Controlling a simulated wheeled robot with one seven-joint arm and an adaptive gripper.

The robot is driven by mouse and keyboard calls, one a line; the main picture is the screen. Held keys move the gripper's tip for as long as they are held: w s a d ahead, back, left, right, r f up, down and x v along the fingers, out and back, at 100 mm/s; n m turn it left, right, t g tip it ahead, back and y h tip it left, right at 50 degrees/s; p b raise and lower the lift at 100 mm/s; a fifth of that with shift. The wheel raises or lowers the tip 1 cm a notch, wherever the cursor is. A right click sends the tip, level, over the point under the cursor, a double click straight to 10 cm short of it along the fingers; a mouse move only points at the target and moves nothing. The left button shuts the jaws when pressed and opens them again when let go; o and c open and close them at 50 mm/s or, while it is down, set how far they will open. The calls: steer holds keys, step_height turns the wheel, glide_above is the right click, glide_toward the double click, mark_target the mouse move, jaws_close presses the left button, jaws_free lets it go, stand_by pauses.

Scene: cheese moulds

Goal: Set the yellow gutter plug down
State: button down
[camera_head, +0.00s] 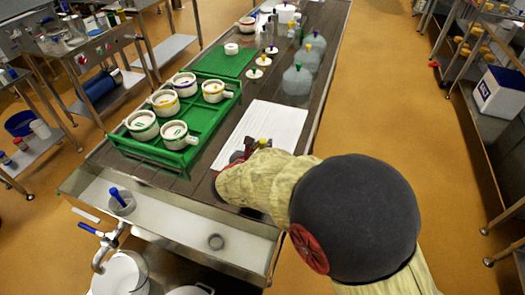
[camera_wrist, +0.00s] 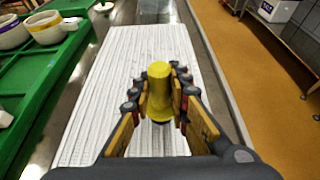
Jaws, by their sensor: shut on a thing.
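My gripper (camera_wrist: 160,108) is shut on the yellow gutter plug (camera_wrist: 159,78), which stands roughly upright between the fingers. In the head view only a small yellow part of the plug (camera_head: 263,142) shows beside my gripper (camera_head: 250,150); my arm hides much of the rest. The plug is over the near part of a white ribbed mat (camera_wrist: 95,110), which lies on the table and also shows in the head view (camera_head: 270,120). The plug's lower end is hidden by the fingers, so I cannot tell whether it touches the mat.
A green tray (camera_head: 190,155) with several white cups stands left of the mat. Several domed clear vessels (camera_head: 297,82) stand behind it. The mat's far part is clear.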

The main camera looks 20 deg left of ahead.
steer(key=shift+f, duration=0.4)
steer(key=shift+f+b, duration=0.25)
steer(key=shift+b, duration=0.05)
steer(key=c, duration=1.7)
jaws_free()
steer(key=shift+r+p, duration=0.2)
steer(key=shift+p, duration=0.1)
steer(key=shift+s+a+r, duration=0.1)
steer(key=shift+s+r, duration=0.15)
steer(key=shift+s, duration=0.05)
steer(key=p+v, duration=0.3)
steer(key=v, duration=0.8)
steer(key=shift+s+f, duration=0.1)
steer(key=shift+s, duration=0.1)
